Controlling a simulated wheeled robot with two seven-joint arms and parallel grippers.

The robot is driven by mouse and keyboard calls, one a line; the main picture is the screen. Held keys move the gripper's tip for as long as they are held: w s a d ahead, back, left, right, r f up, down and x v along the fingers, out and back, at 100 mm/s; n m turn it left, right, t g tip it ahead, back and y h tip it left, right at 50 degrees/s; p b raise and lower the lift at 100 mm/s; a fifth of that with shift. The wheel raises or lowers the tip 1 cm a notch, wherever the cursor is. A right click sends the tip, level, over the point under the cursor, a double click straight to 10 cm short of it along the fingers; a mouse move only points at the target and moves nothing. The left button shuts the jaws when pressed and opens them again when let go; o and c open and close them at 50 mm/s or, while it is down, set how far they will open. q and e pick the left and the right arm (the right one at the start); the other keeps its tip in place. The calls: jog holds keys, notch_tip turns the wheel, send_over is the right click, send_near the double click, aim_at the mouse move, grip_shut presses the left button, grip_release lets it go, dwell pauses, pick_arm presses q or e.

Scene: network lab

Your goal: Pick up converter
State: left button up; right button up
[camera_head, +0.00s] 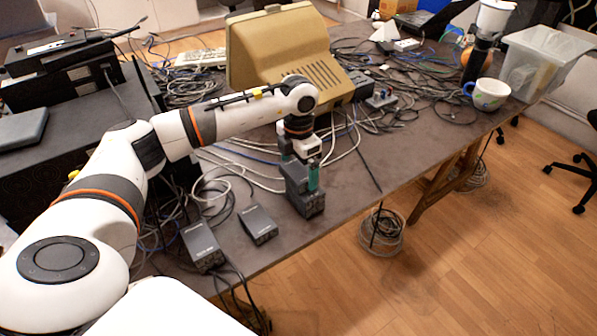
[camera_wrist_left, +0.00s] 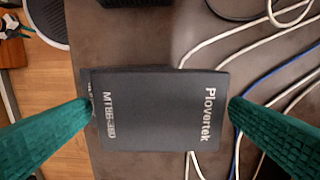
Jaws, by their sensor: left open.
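A dark grey box-shaped converter (camera_head: 311,206) stands near the table's front edge in the head view. In the left wrist view the converter (camera_wrist_left: 155,120) shows its face, marked "Plovertek" and "MT85-360". My left gripper (camera_head: 300,176) is directly over it, pointing down. Its green fingers (camera_wrist_left: 160,108) are open, one on each side of the converter. The left finger looks close to or against its edge; I cannot tell whether either touches. A dark edge with lettering shows just behind its left side. My right gripper is not in view.
Two similar dark boxes, one (camera_head: 258,224) and another (camera_head: 202,245), lie to the left on the table (camera_head: 345,195). Loose cables surround them. A beige monitor (camera_head: 275,48) stands behind my arm. A cup (camera_head: 488,94) and clear bin (camera_head: 545,62) are at right.

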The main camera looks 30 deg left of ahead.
pick_arm(q)
jog(key=shift+f, duration=0.35)
jog(key=shift+c, duration=0.6)
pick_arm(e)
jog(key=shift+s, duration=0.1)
pick_arm(q)
jog(key=c, duration=1)
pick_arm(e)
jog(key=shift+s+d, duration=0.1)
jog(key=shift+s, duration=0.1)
pick_arm(q)
jog(key=shift+o, duration=0.2)
jog(key=shift+r, duration=0.1)
